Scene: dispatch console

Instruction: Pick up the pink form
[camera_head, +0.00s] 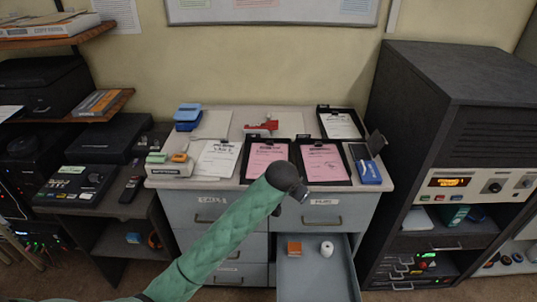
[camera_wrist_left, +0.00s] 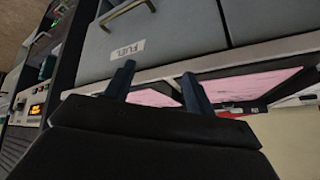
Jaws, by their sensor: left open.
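Two pink forms lie on black clipboards on the cabinet top: a left pink form (camera_head: 267,161) and a right pink form (camera_head: 321,163). They also show in the left wrist view, the left one (camera_wrist_left: 252,84) and the right one (camera_wrist_left: 152,97) partly hidden behind my fingers. My left gripper (camera_head: 303,194) is in front of the cabinet's front edge, near the clipboards; its fingers barely show in the head view. In the left wrist view my left gripper (camera_wrist_left: 160,80) is open, with nothing between its fingers. My right gripper is not in view.
A lower drawer (camera_head: 318,274) stands open, holding an orange box (camera_head: 294,248) and a white item (camera_head: 327,249). White papers (camera_head: 217,158), a red stapler-like item (camera_head: 262,127) and a blue box (camera_head: 370,172) surround the clipboards. A dark console (camera_head: 450,100) rises at right.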

